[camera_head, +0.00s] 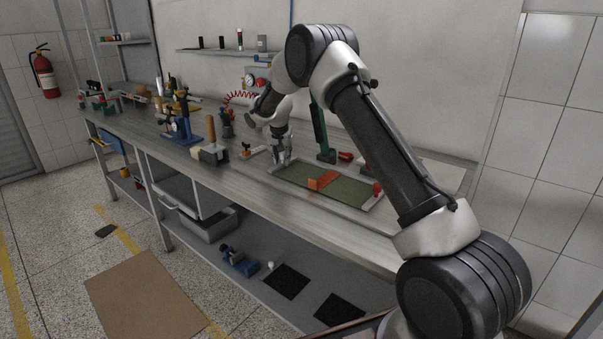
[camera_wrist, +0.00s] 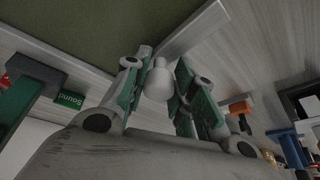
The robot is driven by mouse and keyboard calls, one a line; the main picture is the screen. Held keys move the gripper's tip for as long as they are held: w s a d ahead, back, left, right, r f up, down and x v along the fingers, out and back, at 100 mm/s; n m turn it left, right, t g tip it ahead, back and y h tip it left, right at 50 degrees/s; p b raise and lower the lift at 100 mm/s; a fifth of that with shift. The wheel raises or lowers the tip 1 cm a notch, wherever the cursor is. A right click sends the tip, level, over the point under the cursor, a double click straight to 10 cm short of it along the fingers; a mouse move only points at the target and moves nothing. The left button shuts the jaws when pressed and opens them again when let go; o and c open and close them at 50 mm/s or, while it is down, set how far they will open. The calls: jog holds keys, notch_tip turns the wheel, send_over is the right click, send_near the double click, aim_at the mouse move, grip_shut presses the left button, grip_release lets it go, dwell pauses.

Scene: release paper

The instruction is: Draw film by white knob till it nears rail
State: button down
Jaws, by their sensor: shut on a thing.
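The film (camera_head: 350,199) is a dark olive sheet lying flat on the bench inside a pale frame. It also fills the upper left of the wrist view (camera_wrist: 75,25). My gripper (camera_head: 283,160) is at the left end of the film. In the wrist view its fingers (camera_wrist: 160,88) are shut on the white knob (camera_wrist: 158,80), which shows between the pads. The knob is hidden in the head view. A pale metal rail (camera_wrist: 190,33) runs along the film's edge, close beyond the knob. How the knob joins the film cannot be seen.
A green post (camera_head: 320,133) stands behind. A wooden-handled tool (camera_head: 211,140) and blue stand (camera_head: 183,125) are to the left. The bench front (camera_head: 335,232) is clear.

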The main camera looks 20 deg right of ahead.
jog(key=shift+w+a, duration=1.15)
jog(key=shift+w, duration=0.3)
